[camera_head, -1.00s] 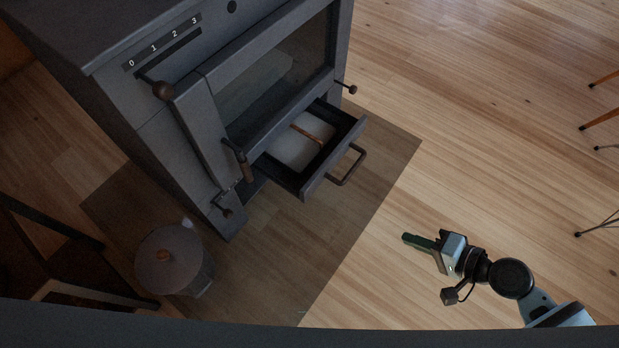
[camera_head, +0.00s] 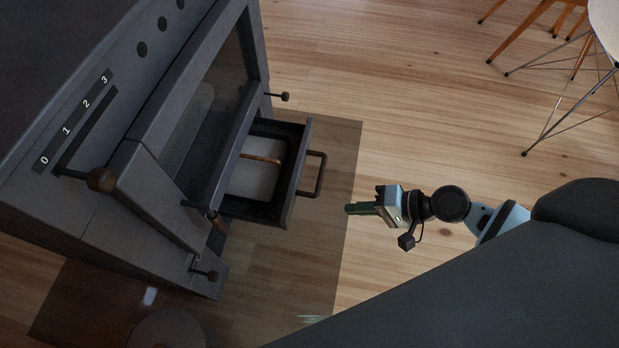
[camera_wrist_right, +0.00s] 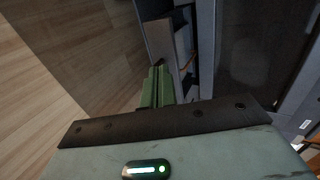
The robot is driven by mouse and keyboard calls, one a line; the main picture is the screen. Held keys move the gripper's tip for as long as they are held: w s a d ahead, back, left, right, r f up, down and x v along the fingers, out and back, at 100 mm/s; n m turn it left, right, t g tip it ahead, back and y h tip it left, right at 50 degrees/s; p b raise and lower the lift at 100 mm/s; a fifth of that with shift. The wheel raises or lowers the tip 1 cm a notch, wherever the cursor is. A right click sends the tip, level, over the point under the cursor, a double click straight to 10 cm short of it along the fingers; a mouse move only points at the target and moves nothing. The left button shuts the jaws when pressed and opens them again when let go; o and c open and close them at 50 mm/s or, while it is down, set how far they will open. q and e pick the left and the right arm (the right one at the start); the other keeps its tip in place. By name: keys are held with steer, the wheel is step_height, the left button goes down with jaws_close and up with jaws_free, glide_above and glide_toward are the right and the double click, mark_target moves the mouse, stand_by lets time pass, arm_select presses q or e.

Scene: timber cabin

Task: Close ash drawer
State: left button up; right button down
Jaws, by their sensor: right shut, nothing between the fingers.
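The ash drawer (camera_head: 291,190) is pulled out from the bottom of the dark stove (camera_head: 150,130). Inside it are a pale ash pan (camera_head: 252,180) and a brown bar across it. Its bent handle (camera_head: 322,174) sticks out toward the right. My right gripper (camera_head: 350,209) is shut and empty, apart from the drawer, to the right of and slightly below the handle. In the right wrist view the green fingers (camera_wrist_right: 157,88) are together, with the drawer (camera_wrist_right: 161,45) beyond them. My left gripper is not in view.
Knobs and levers (camera_head: 102,179) jut from the stove front. A round lidded pot (camera_head: 167,330) stands at the bottom left. Chairs with thin legs (camera_head: 548,128) are at the upper right. The wooden floor (camera_head: 420,110) right of the drawer is clear.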

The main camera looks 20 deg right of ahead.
steer(key=b, duration=0.2)
glide_toward(290, 208)
step_height(290, 208, down, 3)
steer(key=a, duration=0.1)
steer(key=w+a, duration=0.2)
steer(key=shift+w+a+r, duration=0.15)
steer(key=shift+w+a, duration=0.1)
steer(key=shift+a, duration=0.15)
steer(key=shift+w+a, duration=0.25)
steer(key=shift+a, duration=0.2)
steer(key=shift+a, duration=0.1)
steer(key=w+a, duration=0.2)
steer(key=a, duration=0.2)
steer(key=w+a, duration=0.3)
steer(key=a, duration=0.1)
steer(key=w+a+b, duration=0.1)
steer(key=w+a, duration=0.2)
steer(key=shift+w+a, duration=0.1)
steer(key=shift+a, duration=0.3)
